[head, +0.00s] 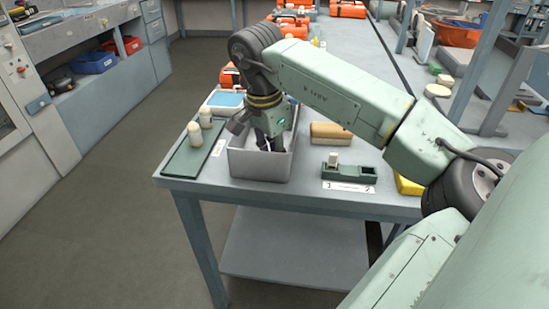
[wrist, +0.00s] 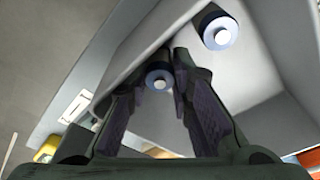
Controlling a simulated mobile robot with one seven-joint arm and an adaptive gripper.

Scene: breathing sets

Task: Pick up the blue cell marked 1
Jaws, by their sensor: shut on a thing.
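My gripper (head: 268,145) points down into a grey bin (head: 258,168) near the table's front left. In the wrist view, my gripper's fingers (wrist: 160,70) are closed around a cell with a blue-grey end and a pale round centre (wrist: 159,79). A second, similar cell (wrist: 220,34) lies in the bin, apart from the fingers, near the top of the wrist view. No number can be read on either cell. The bin's wall and my gripper hide both cells in the head view.
A green board (head: 190,158) with two cream cylinders stands left of the bin. To the right are a tan block (head: 331,130) and a dark green two-slot holder (head: 349,173) with a pale piece in its left slot. A blue-topped tray (head: 226,99) stands behind.

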